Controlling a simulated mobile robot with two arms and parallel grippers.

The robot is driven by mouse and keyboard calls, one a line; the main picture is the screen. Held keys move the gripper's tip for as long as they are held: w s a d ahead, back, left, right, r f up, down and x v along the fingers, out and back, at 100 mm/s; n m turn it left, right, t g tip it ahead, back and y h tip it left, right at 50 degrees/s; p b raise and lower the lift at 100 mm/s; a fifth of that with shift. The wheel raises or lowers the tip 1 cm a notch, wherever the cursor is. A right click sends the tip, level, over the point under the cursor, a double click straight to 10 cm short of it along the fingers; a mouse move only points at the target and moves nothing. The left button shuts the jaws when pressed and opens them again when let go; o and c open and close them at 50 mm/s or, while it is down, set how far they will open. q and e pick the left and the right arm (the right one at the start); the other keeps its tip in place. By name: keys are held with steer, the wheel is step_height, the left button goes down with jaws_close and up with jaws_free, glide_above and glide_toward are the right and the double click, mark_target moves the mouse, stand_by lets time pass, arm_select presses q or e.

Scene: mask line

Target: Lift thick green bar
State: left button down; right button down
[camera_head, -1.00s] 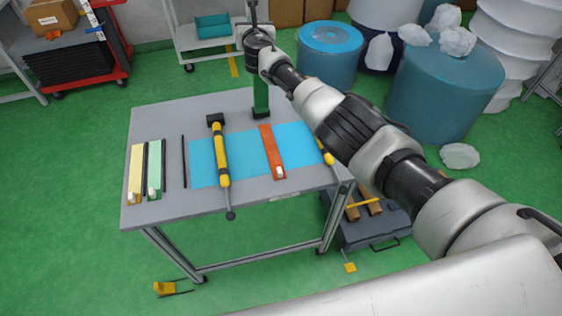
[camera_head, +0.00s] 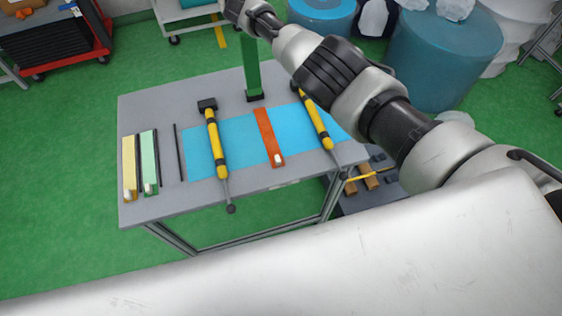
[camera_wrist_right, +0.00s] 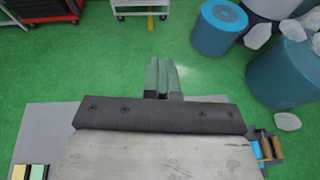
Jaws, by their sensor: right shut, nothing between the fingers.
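A pale green bar (camera_head: 149,160) lies on the left part of the grey table (camera_head: 150,112), beside a pale yellow bar (camera_head: 129,165); a small white piece sits at its near end. I cannot tell from looks alone which green piece is the thick bar. My right gripper (camera_wrist_right: 163,78) is shut and empty in the right wrist view, above green floor beyond the table. It is cut off at the top of the head view. My left gripper is not in view.
Two yellow-handled tools (camera_head: 215,145) and an orange bar (camera_head: 268,137) lie on or beside a blue mat (camera_head: 238,140). A thin black rod (camera_head: 179,152) lies between mat and bars. Blue barrels (camera_head: 440,70) stand behind at right.

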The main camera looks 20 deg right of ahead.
steer(key=shift+d+f, duration=0.2)
steer(key=shift+f, duration=0.1)
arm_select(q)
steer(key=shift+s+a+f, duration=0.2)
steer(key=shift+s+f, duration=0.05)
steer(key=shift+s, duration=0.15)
arm_select(e)
steer(key=shift+w, duration=0.1)
